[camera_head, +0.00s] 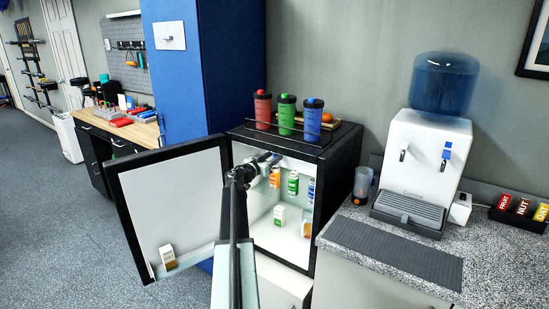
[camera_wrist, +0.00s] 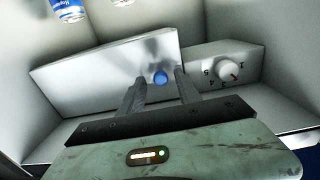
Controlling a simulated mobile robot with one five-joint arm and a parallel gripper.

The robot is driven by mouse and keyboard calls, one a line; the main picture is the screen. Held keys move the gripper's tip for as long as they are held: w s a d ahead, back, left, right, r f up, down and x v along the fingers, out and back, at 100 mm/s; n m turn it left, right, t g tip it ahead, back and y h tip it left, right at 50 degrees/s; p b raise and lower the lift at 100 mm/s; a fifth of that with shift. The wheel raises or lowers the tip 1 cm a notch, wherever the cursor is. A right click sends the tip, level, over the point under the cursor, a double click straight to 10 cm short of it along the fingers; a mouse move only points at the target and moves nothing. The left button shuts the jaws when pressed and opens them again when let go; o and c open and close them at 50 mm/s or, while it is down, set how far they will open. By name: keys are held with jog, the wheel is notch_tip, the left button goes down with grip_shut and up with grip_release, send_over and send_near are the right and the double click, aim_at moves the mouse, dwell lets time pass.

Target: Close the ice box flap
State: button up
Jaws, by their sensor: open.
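The small black fridge (camera_head: 336,165) stands with its door (camera_head: 170,200) swung wide open to the left. In the wrist view a silvery ice box flap (camera_wrist: 95,77) with a round blue knob (camera_wrist: 160,77) lies in front of my fingers. My gripper (camera_wrist: 160,84) is open, with one finger on either side of the knob; whether they touch it I cannot tell. In the head view my gripper (camera_head: 264,160) reaches into the upper part of the fridge, and the arm hides most of the flap there.
A control dial (camera_wrist: 228,70) sits beside the flap. Cans (camera_head: 293,182) and a carton (camera_head: 279,214) stand on shelves inside. Three cups (camera_head: 287,115) stand on the fridge top. A counter (camera_head: 490,255) with a water dispenser (camera_head: 425,150) is at the right. Open floor lies left.

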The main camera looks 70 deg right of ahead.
jog(key=v, duration=0.7)
jog(key=shift+w+a, duration=0.15)
jog(key=shift+a, duration=0.25)
jog(key=w+a+f+n+t+y+p, duration=0.1)
jog(key=w+a+f+n+t+y, duration=0.2)
jog(key=w+a, duration=0.75)
jog(key=w+a+f+n+t+y+p, duration=0.1)
jog(key=w+a+f+n+y+p, duration=0.15)
jog(key=w+a+f, duration=0.8)
jog(key=w+a+r+n+t+y+p, duration=0.1)
jog(key=w+a+n+t+y, duration=0.15)
jog(key=w+a, duration=0.9)
jog(key=a+f+n+y+p, duration=0.1)
jog(key=a+f+n+y, duration=0.15)
jog(key=a, duration=1.05)
jog(key=a+f+n+y, duration=0.1)
jog(key=a+n, duration=0.3)
jog(key=a, duration=0.9)
jog(key=s+a+n+y, duration=0.2)
jog(key=a+n, duration=0.1)
jog(key=a, duration=1)
jog(key=s+a+n+y+p, duration=0.1)
jog(key=s+a+n+y, duration=0.1)
jog(key=a, duration=1.1)
jog(key=shift+s+f+n+g+y, duration=0.4)
jog(key=shift+n+y, duration=0.35)
jog(key=shift+n, duration=0.4)
